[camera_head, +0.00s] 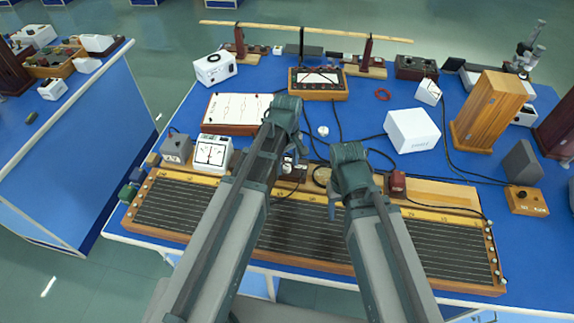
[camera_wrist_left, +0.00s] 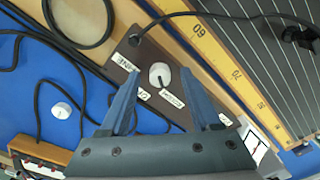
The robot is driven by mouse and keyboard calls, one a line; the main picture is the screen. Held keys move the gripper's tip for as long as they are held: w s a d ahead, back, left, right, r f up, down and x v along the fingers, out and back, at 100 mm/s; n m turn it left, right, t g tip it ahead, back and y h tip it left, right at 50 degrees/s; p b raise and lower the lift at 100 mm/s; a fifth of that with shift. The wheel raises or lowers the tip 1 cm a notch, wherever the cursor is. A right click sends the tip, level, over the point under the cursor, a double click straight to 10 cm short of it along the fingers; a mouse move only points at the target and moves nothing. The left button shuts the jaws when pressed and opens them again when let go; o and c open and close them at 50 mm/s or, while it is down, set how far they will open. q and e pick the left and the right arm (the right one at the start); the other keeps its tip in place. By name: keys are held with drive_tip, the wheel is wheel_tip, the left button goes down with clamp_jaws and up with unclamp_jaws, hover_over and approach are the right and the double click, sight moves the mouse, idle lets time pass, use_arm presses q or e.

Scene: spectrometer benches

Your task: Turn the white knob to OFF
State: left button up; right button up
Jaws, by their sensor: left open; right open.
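The white knob (camera_wrist_left: 160,75) sits on a dark brown box (camera_wrist_left: 150,50) in the left wrist view. It has a small dark pointer mark, and white labels surround it; their words are too small and turned to read surely. My left gripper (camera_wrist_left: 160,85) is open, with one finger on each side of the knob; I cannot tell whether they touch it. In the head view my left gripper (camera_head: 290,158) is over the box (camera_head: 292,172), which it partly hides. My right gripper (camera_head: 334,208) is open and empty, to the right over the wire board's back edge.
A long wire board (camera_head: 400,243) with a yellow scale lies along the front. A loose white round piece (camera_head: 323,131) lies on the blue bench behind. Black cables (camera_head: 310,140) run around the box. A white meter (camera_head: 211,153) stands left and a white box (camera_head: 412,131) right.

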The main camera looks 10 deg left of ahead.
use_arm(q)
clamp_jaws()
idle(0.4)
drive_tip(key=m, duration=1.1)
drive_tip(key=shift+m, duration=0.3)
idle(0.4)
unclamp_jaws()
